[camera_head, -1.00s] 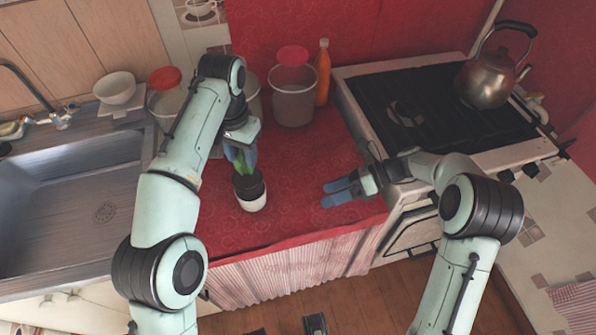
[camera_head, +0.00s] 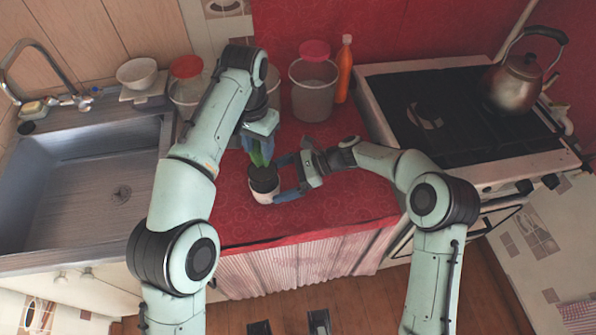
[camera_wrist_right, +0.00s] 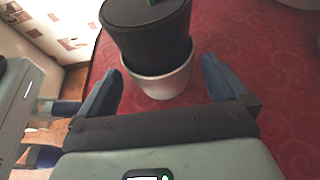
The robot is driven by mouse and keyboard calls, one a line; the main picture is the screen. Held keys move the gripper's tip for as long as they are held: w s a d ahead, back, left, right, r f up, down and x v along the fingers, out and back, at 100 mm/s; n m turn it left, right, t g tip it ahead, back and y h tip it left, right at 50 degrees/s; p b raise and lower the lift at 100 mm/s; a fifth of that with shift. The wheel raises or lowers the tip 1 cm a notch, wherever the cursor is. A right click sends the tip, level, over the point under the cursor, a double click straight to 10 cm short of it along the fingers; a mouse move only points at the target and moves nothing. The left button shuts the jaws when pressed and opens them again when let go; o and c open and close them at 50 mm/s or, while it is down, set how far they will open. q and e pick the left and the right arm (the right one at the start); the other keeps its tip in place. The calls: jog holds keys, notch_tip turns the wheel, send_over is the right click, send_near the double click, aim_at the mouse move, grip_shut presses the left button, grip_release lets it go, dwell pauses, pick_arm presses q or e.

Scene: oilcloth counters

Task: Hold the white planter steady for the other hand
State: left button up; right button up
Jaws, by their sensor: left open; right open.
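The white planter (camera_head: 263,196) stands near the front of the red counter. It also shows in the right wrist view (camera_wrist_right: 160,86). A black pot (camera_wrist_right: 150,38) with dark soil and a green plant (camera_head: 259,157) stands with its lower part inside the planter and its upper part above the rim. My right gripper (camera_head: 281,179) is open, one finger on each side of the planter's near side; I cannot tell whether they touch it. My left gripper (camera_head: 258,148) is open above the pot, its blue fingers by the leaves, partly hidden by its own wrist.
Behind stand a grey bin (camera_head: 313,92) with a pink-red lid, an orange bottle (camera_head: 344,70) and a red-lidded container (camera_head: 187,88). The sink (camera_head: 92,185) is left, the stove (camera_head: 450,110) with a kettle (camera_head: 512,82) right. The counter's front edge is close to the planter.

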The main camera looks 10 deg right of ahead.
aim_at(261, 198)
jog(key=shift+x, duration=2.35)
jog(key=c, duration=0.9)
